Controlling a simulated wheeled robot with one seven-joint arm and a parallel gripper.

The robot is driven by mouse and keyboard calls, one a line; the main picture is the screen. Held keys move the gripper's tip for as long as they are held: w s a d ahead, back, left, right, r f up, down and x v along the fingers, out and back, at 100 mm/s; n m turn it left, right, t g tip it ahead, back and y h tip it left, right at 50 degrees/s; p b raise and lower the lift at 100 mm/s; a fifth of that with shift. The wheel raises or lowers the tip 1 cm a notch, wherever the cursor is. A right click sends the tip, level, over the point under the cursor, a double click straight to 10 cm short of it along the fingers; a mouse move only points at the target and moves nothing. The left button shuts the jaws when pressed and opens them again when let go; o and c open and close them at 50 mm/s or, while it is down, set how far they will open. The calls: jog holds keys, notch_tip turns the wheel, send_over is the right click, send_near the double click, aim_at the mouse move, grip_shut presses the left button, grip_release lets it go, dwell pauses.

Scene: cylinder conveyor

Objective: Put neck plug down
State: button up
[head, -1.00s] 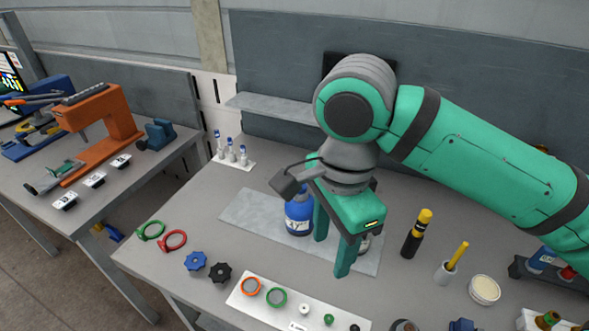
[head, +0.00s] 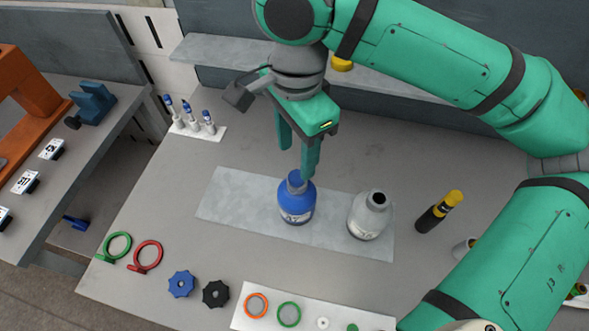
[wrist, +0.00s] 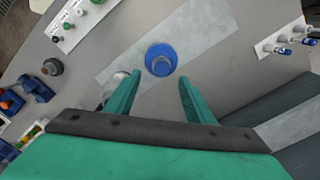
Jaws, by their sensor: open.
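My gripper (head: 297,161) is open, pointing down behind and above the blue bottle (head: 296,205); nothing shows between its fingers. In the wrist view the blue bottle (wrist: 160,60) lies just beyond the spread fingertips (wrist: 158,78). The grey bottle (head: 368,216) stands to its right with a dark neck opening. Small plugs, a white one (head: 323,323) and a green one (head: 352,327), sit on the white strip (head: 270,321) at the front. I cannot tell which is the neck plug, or whether one sits in the blue bottle's neck.
Both bottles stand on a pale metal plate (head: 225,205). Green (head: 117,247) and red (head: 148,255) rings and blue (head: 181,284) and black (head: 215,294) knobs lie at the front left. A vial rack (head: 205,131) stands at back left.

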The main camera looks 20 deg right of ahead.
aim_at(296, 177)
jog(key=shift+w+d+f, duration=0.1)
jog(key=shift+w+f, duration=0.05)
jog(key=shift+f, duration=1.85)
jog(key=shift+w+f, duration=0.15)
jog(key=shift+f, duration=1.8)
jog(key=shift+c, duration=0.3)
jog(key=c, duration=1.1)
jog(key=shift+c, duration=0.2)
